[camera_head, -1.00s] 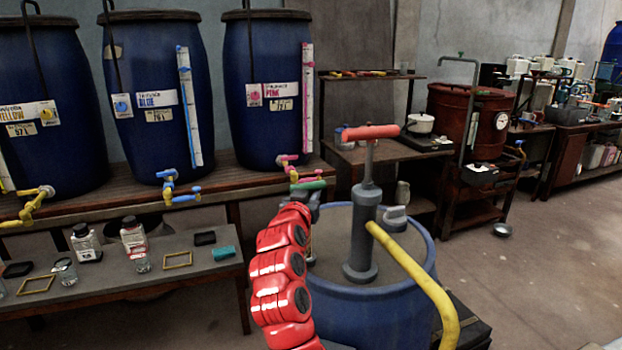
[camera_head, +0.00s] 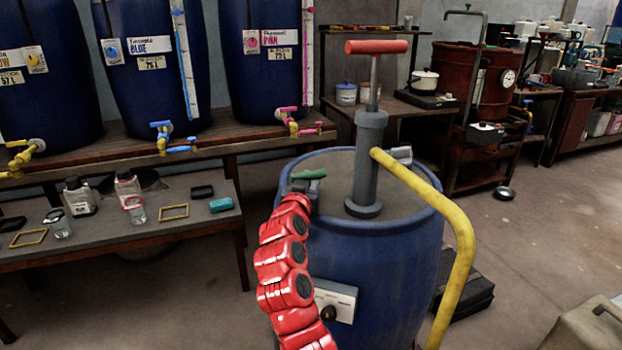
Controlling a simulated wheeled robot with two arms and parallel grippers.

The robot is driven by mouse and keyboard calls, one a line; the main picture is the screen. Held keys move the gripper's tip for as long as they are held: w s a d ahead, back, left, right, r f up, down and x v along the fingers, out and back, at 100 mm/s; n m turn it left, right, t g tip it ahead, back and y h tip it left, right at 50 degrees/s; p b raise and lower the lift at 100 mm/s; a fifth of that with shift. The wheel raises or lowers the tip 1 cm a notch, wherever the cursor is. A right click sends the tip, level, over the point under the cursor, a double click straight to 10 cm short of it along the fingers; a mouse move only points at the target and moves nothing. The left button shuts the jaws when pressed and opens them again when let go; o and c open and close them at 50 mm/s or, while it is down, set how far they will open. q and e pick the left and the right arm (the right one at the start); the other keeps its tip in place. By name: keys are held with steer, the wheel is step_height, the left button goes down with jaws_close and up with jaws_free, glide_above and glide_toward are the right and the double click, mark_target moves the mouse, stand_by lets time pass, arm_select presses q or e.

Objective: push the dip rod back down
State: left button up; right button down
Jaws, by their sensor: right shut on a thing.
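The blue vat (camera_head: 375,275) stands in the middle of the view with a grey lid. A green handle (camera_head: 308,174), which looks like the top of the dip rod, sits low over the lid's left side. My right gripper (camera_head: 302,187), at the end of my red arm, is shut on it just below the green grip. The rod below and the fingertips are mostly hidden by the gripper and arm. My left gripper is out of view.
A grey pump (camera_head: 367,165) with a raised red T-handle (camera_head: 376,46) stands on the lid, right of my gripper. Its yellow pipe (camera_head: 455,215) curves down over the vat's right side. A low bench (camera_head: 150,225) with bottles is at left. Open floor lies at right.

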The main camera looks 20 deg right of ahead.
steer(key=shift+f, duration=0.35)
steer(key=c, duration=0.8)
jaws_free()
steer(key=shift+c, duration=0.2)
steer(key=shift+r, duration=0.1)
steer(key=shift+s+a, duration=0.2)
steer(key=shift+s, duration=0.05)
steer(key=p+v, duration=0.2)
steer(key=v, duration=1.4)
steer(key=shift+s, duration=0.4)
steer(key=shift+a, duration=0.2)
